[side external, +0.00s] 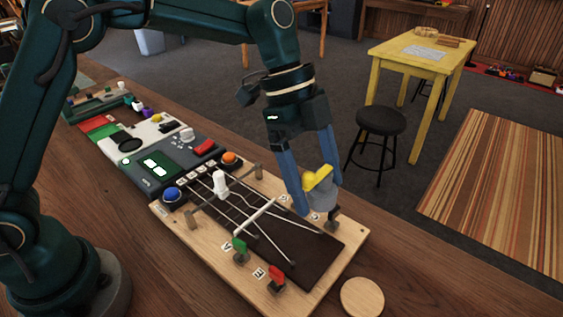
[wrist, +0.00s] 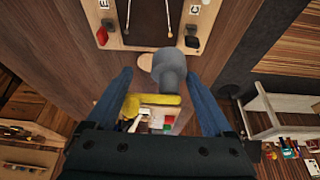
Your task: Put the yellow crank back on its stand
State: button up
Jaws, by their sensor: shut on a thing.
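The yellow crank (side external: 317,178) has a yellow arm on a grey cup-like body. It also shows in the wrist view (wrist: 150,103), with the grey part pointing toward the board. My gripper (side external: 320,198) is shut on the crank, its blue fingers on either side; in the wrist view the fingers (wrist: 158,75) flank it. I cannot tell which piece is the crank's stand.
The board carries a green peg (side external: 239,247), a red peg (side external: 276,276), a blue knob (side external: 172,194), an orange knob (side external: 230,157) and a white upright piece (side external: 220,184). A round wooden disc (side external: 362,297) lies beside it. A grey console (side external: 160,165) sits further back.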

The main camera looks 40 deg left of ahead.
jog(key=shift+s+d+r, duration=0.2)
jog(key=s+d+f, duration=0.1)
jog(key=d+f, duration=0.1)
jog(key=d, duration=0.1)
jog(key=s+d+f, duration=0.1)
jog(key=d+f, duration=0.1)
jog(key=d, duration=0.2)
jog(key=s+d+f, duration=0.1)
jog(key=d+f, duration=0.1)
jog(key=d, duration=0.1)
jog(key=shift+s+d+f, duration=0.1)
jog(key=shift+d+f, duration=0.2)
jog(key=shift+d, duration=0.05)
jog(key=shift+f, duration=2)
jog(key=shift+f, duration=0.15)
jog(key=o, duration=1.5)
jog(key=shift+c, duration=0.2)
